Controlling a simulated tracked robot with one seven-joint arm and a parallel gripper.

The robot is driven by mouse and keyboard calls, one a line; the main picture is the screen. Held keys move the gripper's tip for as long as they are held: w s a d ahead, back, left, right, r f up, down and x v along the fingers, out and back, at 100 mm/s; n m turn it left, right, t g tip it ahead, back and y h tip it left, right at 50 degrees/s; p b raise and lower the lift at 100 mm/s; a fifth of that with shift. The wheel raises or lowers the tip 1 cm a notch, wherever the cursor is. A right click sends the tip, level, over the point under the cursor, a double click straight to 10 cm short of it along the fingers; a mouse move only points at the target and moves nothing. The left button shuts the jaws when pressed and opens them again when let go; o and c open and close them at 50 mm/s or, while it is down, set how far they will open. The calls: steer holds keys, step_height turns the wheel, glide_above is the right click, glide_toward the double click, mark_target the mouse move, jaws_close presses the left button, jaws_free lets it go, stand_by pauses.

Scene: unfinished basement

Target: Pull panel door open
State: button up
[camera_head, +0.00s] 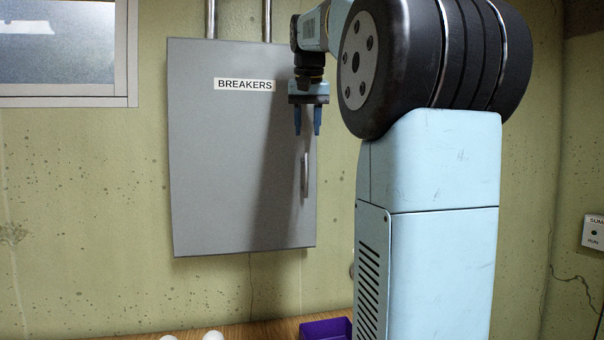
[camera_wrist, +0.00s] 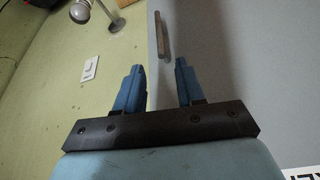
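The grey panel door (camera_head: 225,150) labelled BREAKERS is on the wall left of my arm and looks closed. It fills the right side of the wrist view (camera_wrist: 245,60). Its upright bar handle (camera_head: 305,175) is near the door's right edge. In the wrist view the handle (camera_wrist: 161,34) is ahead of the fingers, in line with the gap between them. My gripper (camera_head: 307,122) points down above the handle in the head view. Its blue fingers (camera_wrist: 161,85) are apart with nothing between them. I see no contact with the handle.
A wooden surface (camera_head: 255,331) below the panel holds a purple bin (camera_head: 327,329) and white round objects (camera_head: 213,336). A window (camera_head: 60,50) is at upper left. A wall box (camera_head: 593,231) is at far right. A small white plate (camera_wrist: 90,68) is on the wall beside the door.

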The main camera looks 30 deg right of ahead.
mark_target(306, 170)
steer(key=x, duration=1.3)
steer(key=shift+f, duration=0.15)
jaws_close()
